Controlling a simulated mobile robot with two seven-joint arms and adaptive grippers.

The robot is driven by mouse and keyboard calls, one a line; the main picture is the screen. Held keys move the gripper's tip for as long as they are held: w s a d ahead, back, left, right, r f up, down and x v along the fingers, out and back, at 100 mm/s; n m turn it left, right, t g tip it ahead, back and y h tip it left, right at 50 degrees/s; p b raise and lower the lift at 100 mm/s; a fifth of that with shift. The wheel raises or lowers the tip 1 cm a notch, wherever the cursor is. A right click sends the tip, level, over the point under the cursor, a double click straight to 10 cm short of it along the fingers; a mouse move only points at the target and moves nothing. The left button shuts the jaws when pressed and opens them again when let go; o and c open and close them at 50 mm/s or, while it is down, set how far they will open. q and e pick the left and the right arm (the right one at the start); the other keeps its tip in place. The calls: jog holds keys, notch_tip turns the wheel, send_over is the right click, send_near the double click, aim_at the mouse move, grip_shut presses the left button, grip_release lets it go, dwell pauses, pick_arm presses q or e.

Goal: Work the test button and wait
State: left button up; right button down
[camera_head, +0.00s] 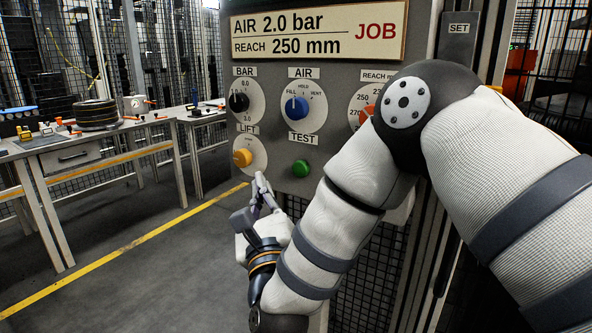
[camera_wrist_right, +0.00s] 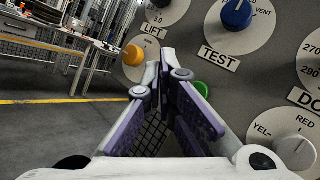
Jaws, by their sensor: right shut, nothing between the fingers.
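The green test button (camera_head: 301,168) sits on the grey control panel (camera_head: 270,183) under the TEST label. My right gripper (camera_head: 260,182) is shut and empty, lower left of the button and below the yellow LIFT knob. In the wrist view my right gripper (camera_wrist_right: 166,66) has its fingertips together, in front of the panel. The green button (camera_wrist_right: 203,88) shows there just right of the fingers, partly hidden behind them. I cannot tell whether the fingertips touch the panel. The button does not look touched. My left gripper is not in view.
The yellow LIFT knob (camera_head: 242,157), blue AIR knob (camera_head: 298,107) and black BAR knob (camera_head: 238,102) surround the button. My arm covers much of the panel's right side. A workbench (camera_head: 60,150) with tyres (camera_head: 97,114) stands left; the floor between is clear.

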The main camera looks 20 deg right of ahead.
aim_at(301, 169)
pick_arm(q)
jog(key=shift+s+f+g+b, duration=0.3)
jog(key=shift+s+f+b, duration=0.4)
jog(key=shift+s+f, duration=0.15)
pick_arm(e)
jog(key=w+d, duration=0.5)
jog(key=d, duration=0.2)
jog(key=shift+w, duration=0.2)
dwell(0.7)
jog(key=shift+w+d+f, duration=0.1)
jog(key=shift+w+d, duration=0.15)
jog(key=shift+d, duration=0.05)
